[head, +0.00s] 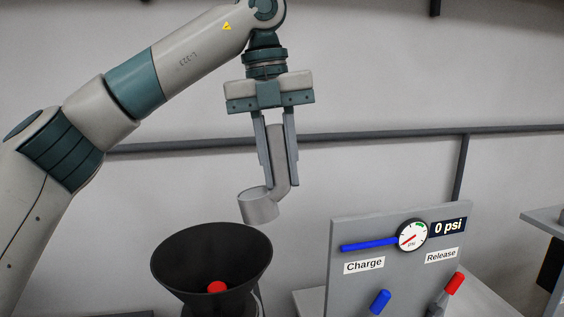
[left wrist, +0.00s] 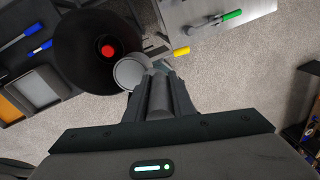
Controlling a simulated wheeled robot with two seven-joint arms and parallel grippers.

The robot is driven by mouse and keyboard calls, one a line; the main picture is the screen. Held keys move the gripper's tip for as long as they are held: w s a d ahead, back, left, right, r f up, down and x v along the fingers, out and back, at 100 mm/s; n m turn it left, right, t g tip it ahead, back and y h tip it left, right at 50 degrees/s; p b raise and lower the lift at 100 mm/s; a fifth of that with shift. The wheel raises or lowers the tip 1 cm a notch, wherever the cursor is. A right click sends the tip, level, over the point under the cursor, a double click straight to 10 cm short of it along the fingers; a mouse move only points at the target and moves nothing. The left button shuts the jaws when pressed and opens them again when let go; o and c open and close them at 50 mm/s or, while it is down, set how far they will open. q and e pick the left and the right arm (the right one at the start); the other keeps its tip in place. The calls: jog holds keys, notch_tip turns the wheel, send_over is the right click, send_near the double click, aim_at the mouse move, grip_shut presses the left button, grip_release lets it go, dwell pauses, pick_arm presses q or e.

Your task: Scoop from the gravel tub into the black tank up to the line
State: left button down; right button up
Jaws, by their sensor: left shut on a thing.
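My left gripper (head: 280,180) is shut on the upright handle of a grey scoop (head: 258,206). The scoop's round cup hangs at the lower left of the fingers, above the rim of a black, funnel-shaped vessel (head: 180,262), apparently the black tank. Cup and rim look apart. A red round thing (head: 217,287) shows inside the vessel. In the left wrist view the scoop cup (left wrist: 130,73) overlaps the right edge of the black vessel (left wrist: 75,45). I cannot tell whether the cup holds gravel. No fill line is visible. I cannot identify the gravel tub for certain. My right gripper is out of view.
A grey panel (head: 345,290) with a gauge, "0 psi" display and Charge and Release labels stands right of the vessel. It carries blue (head: 380,301) and red (head: 453,284) handles. Two shallow trays (left wrist: 37,88) lie at left in the left wrist view.

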aim_at(269, 200)
pick_arm(q)
jog(key=shift+a+f+h, duration=0.3)
jog(key=shift+f+h, duration=0.1)
jog(key=shift+f, duration=0.35)
jog(key=shift+a+f+h, duration=0.3)
jog(key=shift+f+h, duration=0.2)
jog(key=shift+f, duration=0.3)
jog(key=f+b, duration=0.1)
jog(key=a+f+h+b, duration=0.1)
jog(key=f+b, duration=0.1)
jog(key=shift+w+f+g+h+b, duration=0.1)
jog(key=shift+g+h+b, duration=0.2)
jog(key=shift+r+p, duration=0.3)
jog(key=shift+r, duration=0.05)
jog(key=shift+d, duration=0.1)
jog(key=shift+f+b, duration=0.35)
jog(key=shift+f, duration=0.05)
